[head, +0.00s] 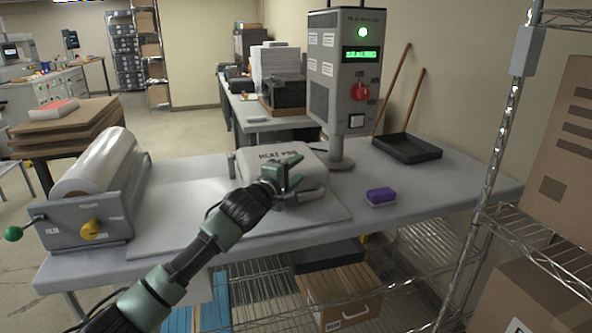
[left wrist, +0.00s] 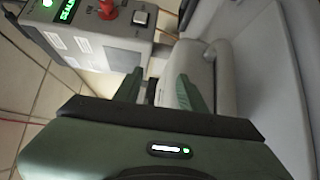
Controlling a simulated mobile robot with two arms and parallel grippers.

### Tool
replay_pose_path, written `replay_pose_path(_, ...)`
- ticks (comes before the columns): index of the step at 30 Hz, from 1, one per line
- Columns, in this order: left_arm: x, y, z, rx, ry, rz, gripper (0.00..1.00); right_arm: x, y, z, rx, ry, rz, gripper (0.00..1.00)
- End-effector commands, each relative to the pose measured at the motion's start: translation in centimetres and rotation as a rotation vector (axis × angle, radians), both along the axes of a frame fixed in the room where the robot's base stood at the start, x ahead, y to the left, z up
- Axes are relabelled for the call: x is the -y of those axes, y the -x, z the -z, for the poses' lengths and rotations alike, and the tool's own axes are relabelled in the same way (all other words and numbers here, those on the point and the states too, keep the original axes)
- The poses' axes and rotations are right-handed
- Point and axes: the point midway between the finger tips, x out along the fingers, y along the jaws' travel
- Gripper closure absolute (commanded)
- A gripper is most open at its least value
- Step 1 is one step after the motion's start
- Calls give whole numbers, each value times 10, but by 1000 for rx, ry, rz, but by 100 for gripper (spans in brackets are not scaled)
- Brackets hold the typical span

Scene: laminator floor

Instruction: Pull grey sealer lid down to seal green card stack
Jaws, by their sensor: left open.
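The grey sealer lid (head: 250,166) lies low and roughly flat on the worktable, with dark "HEAT" lettering on top. A rounded pale handle bar (left wrist: 222,78) shows at its edge in the left wrist view. My left gripper (head: 294,172) is over the lid's front right part, fingers apart. In the left wrist view its green fingers (left wrist: 158,88) are open, with the bar just right of the right finger. I see no gap between bar and finger clearly enough to judge contact. The green card stack is not visible. My right gripper is not in view.
A grey control box (head: 345,85) stands behind the lid, with a lit green lamp and a display that seems to read "SEALING". A film roll (head: 98,163) is at left. A purple block (head: 381,195) and black tray (head: 407,149) sit at right. Wire shelving stands right.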

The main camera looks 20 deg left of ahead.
Motion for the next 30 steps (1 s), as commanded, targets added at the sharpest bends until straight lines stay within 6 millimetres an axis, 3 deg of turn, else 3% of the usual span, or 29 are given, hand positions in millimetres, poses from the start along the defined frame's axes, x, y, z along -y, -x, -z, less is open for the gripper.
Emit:
replay_pose_path(1, 0, 0, 0, 0, 0, 0, 71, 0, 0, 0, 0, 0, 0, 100)
replay_pose_path(4, 0, 0, 0, 0, 0, 0, 98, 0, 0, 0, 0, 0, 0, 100)
replay_pose_path(5, 0, 0, 0, 0, 0, 0, 100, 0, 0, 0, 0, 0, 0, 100)
replay_pose_path(30, 0, 0, 0, 0, 0, -1, 100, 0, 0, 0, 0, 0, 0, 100)
